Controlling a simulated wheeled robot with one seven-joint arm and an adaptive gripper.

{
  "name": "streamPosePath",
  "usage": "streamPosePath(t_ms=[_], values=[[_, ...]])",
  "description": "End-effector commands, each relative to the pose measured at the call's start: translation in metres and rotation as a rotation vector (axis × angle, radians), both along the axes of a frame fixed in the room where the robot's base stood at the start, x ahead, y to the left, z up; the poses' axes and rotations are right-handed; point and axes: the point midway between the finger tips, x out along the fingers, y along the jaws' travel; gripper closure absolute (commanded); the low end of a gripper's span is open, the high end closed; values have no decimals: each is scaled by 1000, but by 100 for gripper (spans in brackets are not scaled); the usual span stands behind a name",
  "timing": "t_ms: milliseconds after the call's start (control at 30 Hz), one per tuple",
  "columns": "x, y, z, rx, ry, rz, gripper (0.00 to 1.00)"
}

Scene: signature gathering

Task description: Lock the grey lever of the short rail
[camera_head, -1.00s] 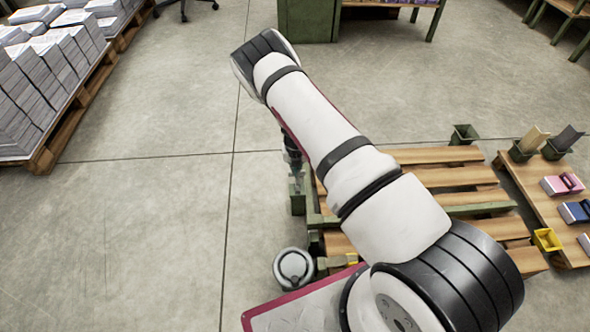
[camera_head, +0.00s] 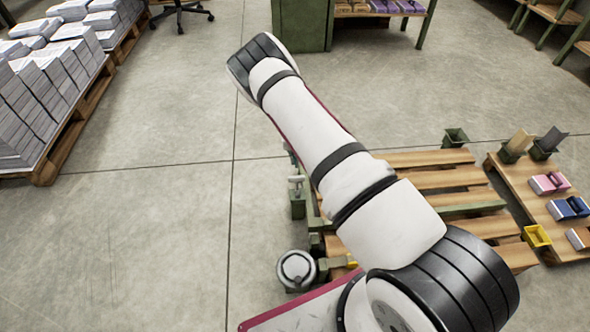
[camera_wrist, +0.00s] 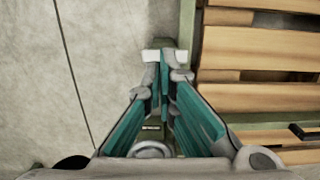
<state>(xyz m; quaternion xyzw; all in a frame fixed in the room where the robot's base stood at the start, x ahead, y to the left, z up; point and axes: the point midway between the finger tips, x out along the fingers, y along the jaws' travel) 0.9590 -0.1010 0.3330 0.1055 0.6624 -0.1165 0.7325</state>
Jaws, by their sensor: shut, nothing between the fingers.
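A pale grey crossbar, seemingly the lever (camera_wrist: 150,56), shows on both sides of my fingertips in the wrist view. In the head view a pale grey lever-like piece (camera_head: 296,180) stands above a green bracket (camera_head: 298,206) left of the slatted pallet. My gripper (camera_wrist: 165,72) has its teal fingers together and empty. Its tips overlap the middle of the crossbar; I cannot tell whether they touch it. In the head view my arm hides most of the gripper and much of the green rail work. I cannot tell which part is the short rail.
A round grey-topped piece (camera_head: 296,268) stands nearer me, below the bracket. The slatted pallet (camera_head: 430,158) lies to the right, with a yellow bin (camera_head: 537,236) and a board of small items (camera_head: 530,205) beyond. The floor (camera_head: 150,230) at left is clear.

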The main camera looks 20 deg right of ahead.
Motion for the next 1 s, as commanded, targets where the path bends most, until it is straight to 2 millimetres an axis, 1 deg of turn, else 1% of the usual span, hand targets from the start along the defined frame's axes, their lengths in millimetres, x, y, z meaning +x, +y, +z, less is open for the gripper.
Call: streamPosePath(t_ms=[33, 200, 767, 833, 867, 933, 967, 1000], values=[[5, -1, 6, 0, -1, 3, 100], [14, -4, 15, 0, 1, 2, 100], [16, -5, 17, 1, 1, 0, 100], [17, -4, 20, 3, 0, 6, 100], [17, -4, 23, 4, -1, 15, 100], [19, 0, 37, 15, -4, 48, 100], [20, 2, 46, 20, -6, 70, 100], [21, 5, 60, 30, -9, 111, 100]])
